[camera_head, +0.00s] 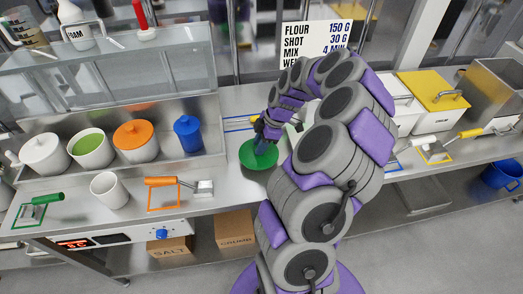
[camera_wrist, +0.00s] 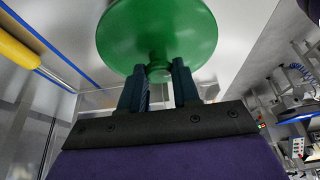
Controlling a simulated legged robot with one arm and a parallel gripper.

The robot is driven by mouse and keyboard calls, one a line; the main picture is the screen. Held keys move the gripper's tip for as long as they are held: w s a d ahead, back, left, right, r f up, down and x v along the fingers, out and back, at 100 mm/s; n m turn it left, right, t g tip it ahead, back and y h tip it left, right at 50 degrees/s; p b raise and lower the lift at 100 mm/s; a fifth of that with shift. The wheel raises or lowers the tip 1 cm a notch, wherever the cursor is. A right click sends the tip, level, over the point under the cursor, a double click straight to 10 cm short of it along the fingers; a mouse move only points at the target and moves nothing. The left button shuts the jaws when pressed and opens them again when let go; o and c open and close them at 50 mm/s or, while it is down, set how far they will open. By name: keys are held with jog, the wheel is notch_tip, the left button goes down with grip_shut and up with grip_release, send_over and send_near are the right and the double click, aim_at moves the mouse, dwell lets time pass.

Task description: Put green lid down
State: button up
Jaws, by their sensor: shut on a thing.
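The round green lid (camera_head: 258,155) shows in the head view over the counter, right of the blue container, and at the top of the wrist view (camera_wrist: 157,32). My gripper (camera_head: 264,136) is above it. In the wrist view my gripper (camera_wrist: 160,73) has its two dark fingers on either side of the lid's green knob and is shut on it. I cannot tell whether the lid touches the counter. A white pot with a green top or filling (camera_head: 90,146) stands on the left; an empty-looking white pot (camera_head: 109,189) stands in front of it.
A white-lidded pot (camera_head: 45,154), an orange-lidded pot (camera_head: 136,141) and a blue container (camera_head: 187,136) stand in a metal tray. An orange-handled scraper (camera_head: 180,183) lies left of the lid. A yellow-lidded bin (camera_head: 433,90) is at the right. Bare counter (camera_head: 232,188) lies near the lid.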

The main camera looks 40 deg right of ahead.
jog(key=x, duration=0.3)
jog(key=shift+s+a+b, duration=0.15)
jog(key=shift+s+b, duration=0.2)
jog(key=shift+b, duration=0.05)
jog(key=shift+f, duration=0.4)
jog(key=shift+d, duration=0.7)
jog(key=o, duration=0.8)
jog(key=shift+d+f, duration=0.1)
jog(key=shift+d, duration=0.3)
jog(key=shift+o, duration=1.2)
jog(key=shift+a, duration=0.8)
jog(key=shift+r, duration=0.3)
jog(key=d+r, duration=0.2)
jog(key=r, duration=0.1)
jog(key=d+r+p, duration=0.1)
jog(key=r, duration=0.1)
jog(key=shift+s+d, duration=0.1)
jog(key=shift+s, duration=0.3)
notch_tip(320, 180, up, 6)
jog(key=s, duration=0.1)
jog(key=shift+s+d+p, duration=0.2)
jog(key=shift+d+p, duration=0.25)
jog(key=shift+d, duration=0.05)
